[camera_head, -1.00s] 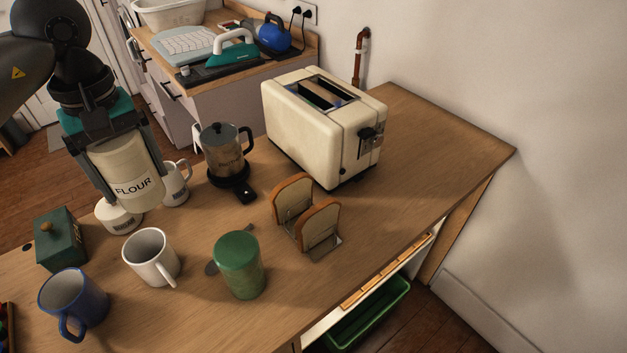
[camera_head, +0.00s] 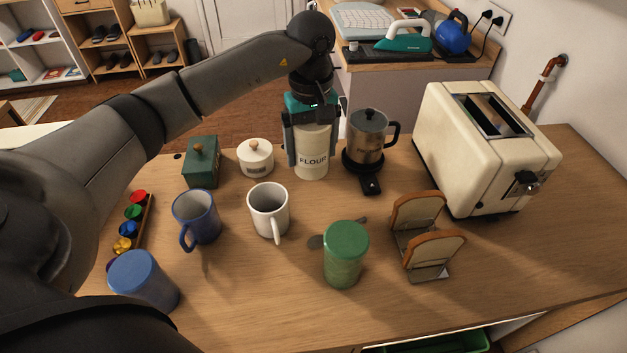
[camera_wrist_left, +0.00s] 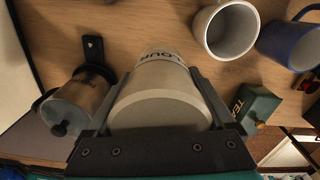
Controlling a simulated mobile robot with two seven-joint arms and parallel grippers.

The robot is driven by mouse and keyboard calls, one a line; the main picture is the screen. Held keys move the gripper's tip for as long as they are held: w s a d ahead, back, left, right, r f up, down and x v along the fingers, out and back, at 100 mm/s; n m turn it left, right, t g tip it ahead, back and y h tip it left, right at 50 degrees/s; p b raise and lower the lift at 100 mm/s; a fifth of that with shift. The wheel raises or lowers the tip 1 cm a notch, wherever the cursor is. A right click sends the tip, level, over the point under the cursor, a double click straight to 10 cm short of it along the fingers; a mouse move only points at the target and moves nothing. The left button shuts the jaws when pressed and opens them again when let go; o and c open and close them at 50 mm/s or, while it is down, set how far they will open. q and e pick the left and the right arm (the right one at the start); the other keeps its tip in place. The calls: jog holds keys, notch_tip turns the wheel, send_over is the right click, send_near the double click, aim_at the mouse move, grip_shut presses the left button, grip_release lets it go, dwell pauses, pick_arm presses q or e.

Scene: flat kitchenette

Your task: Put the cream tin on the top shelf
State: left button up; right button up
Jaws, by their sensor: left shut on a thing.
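The cream tin (camera_head: 313,163), a cylinder with a dark FLOUR label, is upright near the far side of the wooden counter. My left gripper (camera_head: 313,150) reaches down from above and is shut around its sides. In the left wrist view the tin (camera_wrist_left: 160,108) sits between the two fingers, its pale round top towards the camera. I cannot tell whether its base touches the counter. My right gripper is in neither view.
A moka pot (camera_head: 368,140) stands close right of the tin, a lidded cream pot (camera_head: 256,158) close left. A white mug (camera_head: 268,212), green tin (camera_head: 345,255), toast rack (camera_head: 415,240) and toaster (camera_head: 480,150) stand nearer or right. Shelf units (camera_head: 110,45) stand at the far left.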

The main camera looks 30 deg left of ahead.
pick_arm(q)
notch_tip(320, 180, down, 9)
jog(key=shift+r, duration=0.1)
dwell(0.3)
jog(key=shift+f+b, duration=0.2)
jog(key=shift+b, duration=0.15)
jog(key=o, duration=1.5)
jog(key=shift+o, duration=0.2)
